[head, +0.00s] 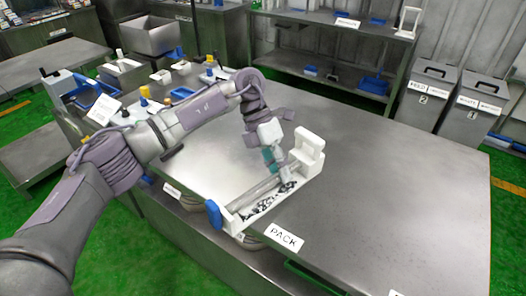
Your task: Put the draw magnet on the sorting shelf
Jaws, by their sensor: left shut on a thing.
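A long white tray-like piece (262,208) with a blue end (214,215), a raised white block (308,150) and a grey bar along it lies over the steel table; it appears to be the draw magnet. Dark bits show along its inside. My left gripper (286,176) reaches down from above and is shut on the piece near its white block end. The fingers partly hide the grip. I cannot tell whether the piece touches the table. A steel shelf unit (335,28) with blue items stands at the back; I cannot tell whether it is the sorting shelf. My right gripper is not in view.
A "PACK" label (284,237) lies near the table's front edge. Bottles, blue trays and a grey bin (148,36) crowd the left back. Two lidded grey bins (428,92) stand at the right back. The table's right side (410,180) is bare.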

